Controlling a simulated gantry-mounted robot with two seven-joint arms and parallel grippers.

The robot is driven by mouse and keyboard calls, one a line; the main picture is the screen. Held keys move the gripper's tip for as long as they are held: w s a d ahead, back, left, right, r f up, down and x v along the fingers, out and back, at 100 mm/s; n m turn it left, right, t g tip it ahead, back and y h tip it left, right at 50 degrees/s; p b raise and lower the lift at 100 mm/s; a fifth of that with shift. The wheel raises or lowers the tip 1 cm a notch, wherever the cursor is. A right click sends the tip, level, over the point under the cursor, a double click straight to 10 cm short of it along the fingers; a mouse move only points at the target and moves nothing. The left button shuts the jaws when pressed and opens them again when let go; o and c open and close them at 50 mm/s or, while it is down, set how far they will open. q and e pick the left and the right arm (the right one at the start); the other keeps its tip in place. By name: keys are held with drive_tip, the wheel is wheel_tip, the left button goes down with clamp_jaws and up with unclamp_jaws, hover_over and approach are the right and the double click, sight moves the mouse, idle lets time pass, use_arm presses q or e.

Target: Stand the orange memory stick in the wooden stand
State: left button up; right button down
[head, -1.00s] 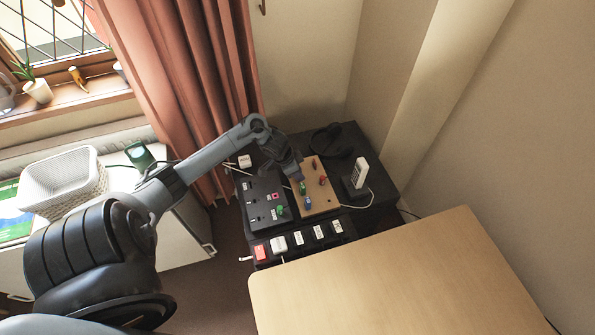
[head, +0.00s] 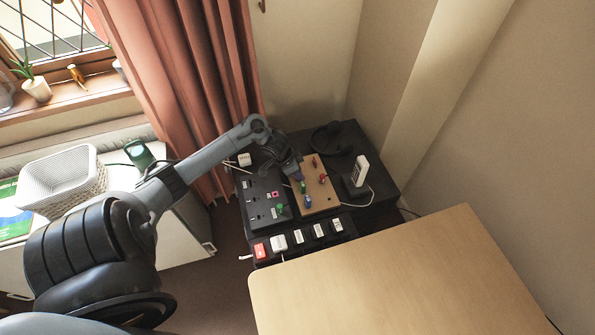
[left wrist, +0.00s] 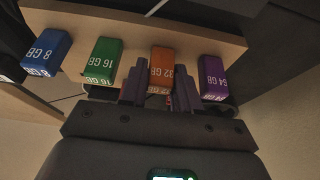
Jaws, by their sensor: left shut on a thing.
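The orange memory stick (left wrist: 161,68), marked 32 GB, shows in the left wrist view between the two fingers of my left gripper (left wrist: 157,92), which is shut on it. It lines up between a green 16 GB stick (left wrist: 104,60) and a purple 64 GB stick (left wrist: 212,77). A blue 8 GB stick (left wrist: 46,52) is at the left end. The wooden stand (left wrist: 130,22) lies just behind the row. In the head view my left gripper (head: 297,174) is at the left edge of the stand (head: 319,199) and hides the orange stick. Whether its lower end is seated cannot be seen.
A black panel (head: 257,190) with sockets is left of the stand. A white device (head: 360,171) and black headphones (head: 326,138) are on the right and behind. Small red pieces (head: 322,178) are on the stand. A bare wooden table (head: 420,275) is in front.

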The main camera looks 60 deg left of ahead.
use_arm(q)
drive_tip(key=o, duration=1.1)
drive_tip(key=shift+c, duration=0.2)
use_arm(e)
drive_tip(key=shift+d, duration=0.1)
